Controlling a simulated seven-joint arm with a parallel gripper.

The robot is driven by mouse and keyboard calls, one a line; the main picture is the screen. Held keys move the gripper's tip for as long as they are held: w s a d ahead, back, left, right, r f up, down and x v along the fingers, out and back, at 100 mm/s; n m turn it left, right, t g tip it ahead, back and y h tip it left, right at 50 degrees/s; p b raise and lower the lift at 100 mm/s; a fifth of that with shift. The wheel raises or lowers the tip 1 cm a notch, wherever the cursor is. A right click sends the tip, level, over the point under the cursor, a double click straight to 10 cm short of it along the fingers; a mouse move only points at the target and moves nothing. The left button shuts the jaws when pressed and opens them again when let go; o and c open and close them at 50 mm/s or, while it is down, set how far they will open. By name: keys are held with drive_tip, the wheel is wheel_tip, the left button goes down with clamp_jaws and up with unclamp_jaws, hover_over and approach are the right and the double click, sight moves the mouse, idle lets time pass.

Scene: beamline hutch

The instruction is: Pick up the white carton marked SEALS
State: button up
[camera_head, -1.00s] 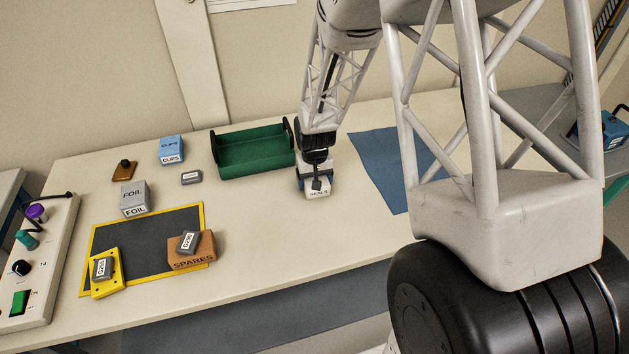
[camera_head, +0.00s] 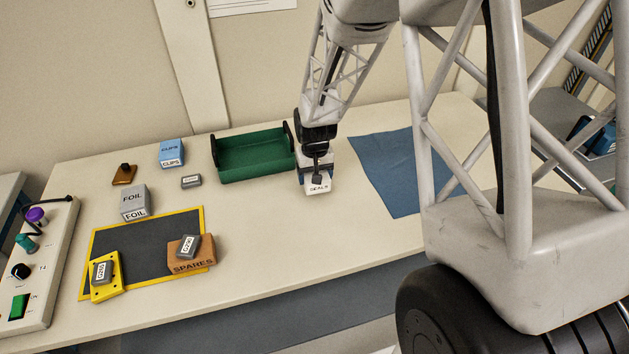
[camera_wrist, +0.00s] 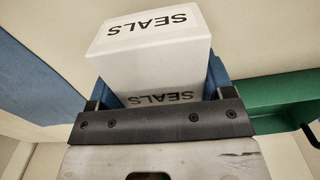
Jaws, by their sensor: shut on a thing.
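The white carton marked SEALS (camera_head: 318,187) is in my gripper (camera_head: 317,177), right of the green tray in the head view. In the wrist view the carton (camera_wrist: 150,62) fills the space between my blue-padded fingers, with SEALS readable on two faces. My gripper (camera_wrist: 158,88) is shut on it, one finger on each side. The carton appears slightly above the table, but its underside is hidden and the gap is hard to judge.
The green tray (camera_head: 252,174) is empty, close on the left. A blue mat (camera_head: 395,170) lies to the right. Further left are the CLIPS carton (camera_head: 171,152), FOIL carton (camera_head: 134,201), a small grey box (camera_head: 191,181) and the SPARES box (camera_head: 190,265). The table front is clear.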

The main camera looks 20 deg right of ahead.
drive_tip(key=s, duration=1)
drive_tip(key=s+r, duration=0.1)
drive_tip(key=s, duration=0.5)
drive_tip(key=shift+a, duration=0.4)
